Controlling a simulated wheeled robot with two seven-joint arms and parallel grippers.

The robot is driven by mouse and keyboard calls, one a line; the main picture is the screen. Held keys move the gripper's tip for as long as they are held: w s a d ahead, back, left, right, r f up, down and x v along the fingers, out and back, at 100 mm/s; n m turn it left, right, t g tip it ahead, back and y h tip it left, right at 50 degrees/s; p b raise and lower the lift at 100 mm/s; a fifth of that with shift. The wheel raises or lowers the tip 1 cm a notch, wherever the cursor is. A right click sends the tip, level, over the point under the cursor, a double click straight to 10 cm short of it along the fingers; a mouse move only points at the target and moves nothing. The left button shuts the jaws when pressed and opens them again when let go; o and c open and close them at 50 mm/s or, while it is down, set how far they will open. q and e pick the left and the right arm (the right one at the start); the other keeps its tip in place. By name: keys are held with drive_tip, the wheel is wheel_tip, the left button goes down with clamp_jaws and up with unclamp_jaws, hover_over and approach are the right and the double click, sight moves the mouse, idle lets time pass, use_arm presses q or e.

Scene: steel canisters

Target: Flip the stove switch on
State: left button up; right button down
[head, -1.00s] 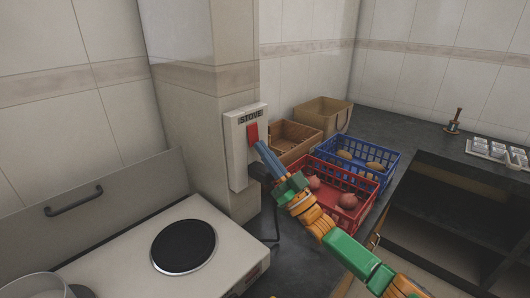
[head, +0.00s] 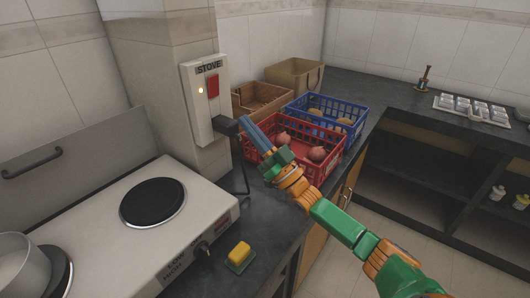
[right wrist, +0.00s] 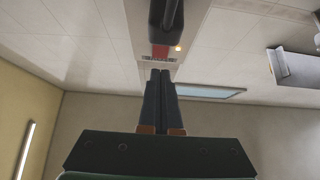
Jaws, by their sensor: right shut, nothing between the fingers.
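The stove switch is a red rocker (head: 213,86) on a white wall box (head: 197,122) labelled STOVE, fixed to the tiled pillar. A small amber light (head: 201,90) glows beside the rocker. My right gripper (head: 245,122) is shut and empty, below and to the right of the rocker and apart from it. In the right wrist view the closed fingers (right wrist: 160,74) point toward the red rocker (right wrist: 160,51), partly hidden by a dark plug-like part (right wrist: 166,22). My left gripper is not in view.
The white stove (head: 185,232) with dark hotplates and a pot (head: 22,268) stands at left. A yellow sponge (head: 240,254) lies on the counter. Red (head: 300,172) and blue (head: 350,128) crates stand behind my right gripper. A dark plug (head: 226,126) juts from the switch box.

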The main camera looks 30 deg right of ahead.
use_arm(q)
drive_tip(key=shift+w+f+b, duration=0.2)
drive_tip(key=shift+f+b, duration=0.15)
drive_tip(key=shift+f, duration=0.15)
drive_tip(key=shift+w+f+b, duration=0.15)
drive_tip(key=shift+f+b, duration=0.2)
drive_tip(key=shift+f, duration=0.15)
use_arm(e)
drive_tip(key=f, duration=0.1)
drive_tip(key=s+f, duration=0.1)
drive_tip(key=f, duration=0.1)
drive_tip(key=s+f, duration=0.1)
drive_tip(key=shift+s+d+f, duration=0.25)
drive_tip(key=shift+d+f, duration=0.1)
drive_tip(key=shift+d, duration=0.05)
